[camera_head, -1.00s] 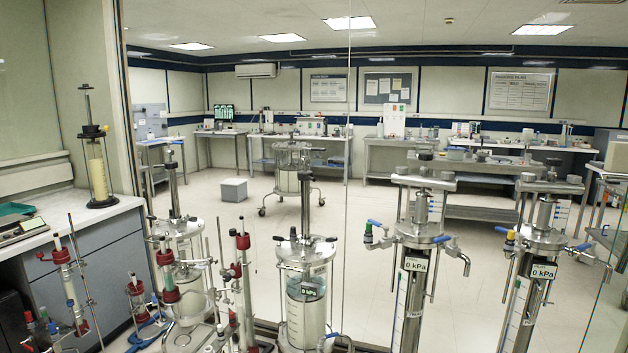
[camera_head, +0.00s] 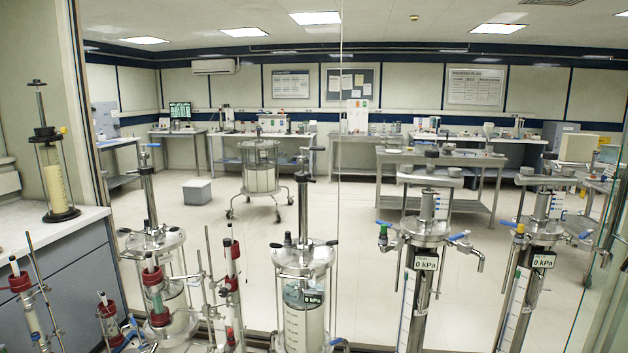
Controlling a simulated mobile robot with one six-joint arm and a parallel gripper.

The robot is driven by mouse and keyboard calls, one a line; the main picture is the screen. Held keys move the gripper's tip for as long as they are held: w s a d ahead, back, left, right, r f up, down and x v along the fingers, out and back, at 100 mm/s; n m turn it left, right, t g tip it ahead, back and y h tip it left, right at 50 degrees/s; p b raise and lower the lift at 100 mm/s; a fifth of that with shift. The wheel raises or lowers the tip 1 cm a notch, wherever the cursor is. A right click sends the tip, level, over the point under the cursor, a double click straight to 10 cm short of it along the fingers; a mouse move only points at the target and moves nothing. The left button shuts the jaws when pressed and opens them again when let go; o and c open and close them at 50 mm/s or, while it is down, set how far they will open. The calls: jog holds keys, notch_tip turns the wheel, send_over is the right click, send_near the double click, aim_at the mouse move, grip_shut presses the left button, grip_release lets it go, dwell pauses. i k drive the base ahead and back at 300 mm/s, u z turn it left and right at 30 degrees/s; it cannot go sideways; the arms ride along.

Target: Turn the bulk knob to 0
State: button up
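Several packed columns stand in a row in front of me. A clear-walled column (camera_head: 303,310) is in the middle with a small 0 kPa display (camera_head: 312,298). A steel column (camera_head: 420,300) to its right carries a larger 0 kPa display (camera_head: 426,263), a green-topped fitting (camera_head: 383,231) and blue lever handles. A second steel column (camera_head: 530,290) at the right carries another 0 kPa display (camera_head: 542,260) and a yellow-topped fitting (camera_head: 520,230). I cannot tell which part is the bulk knob; no such label is readable. My gripper is not in view.
A glass panel edge (camera_head: 340,130) runs upright behind the columns. A bench (camera_head: 45,227) with a small column (camera_head: 52,170) is at the left.

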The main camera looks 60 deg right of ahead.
aim_at(305, 178)
jog(key=z, duration=0.2)
jog(key=i, duration=0.85)
jog(key=u, duration=0.15)
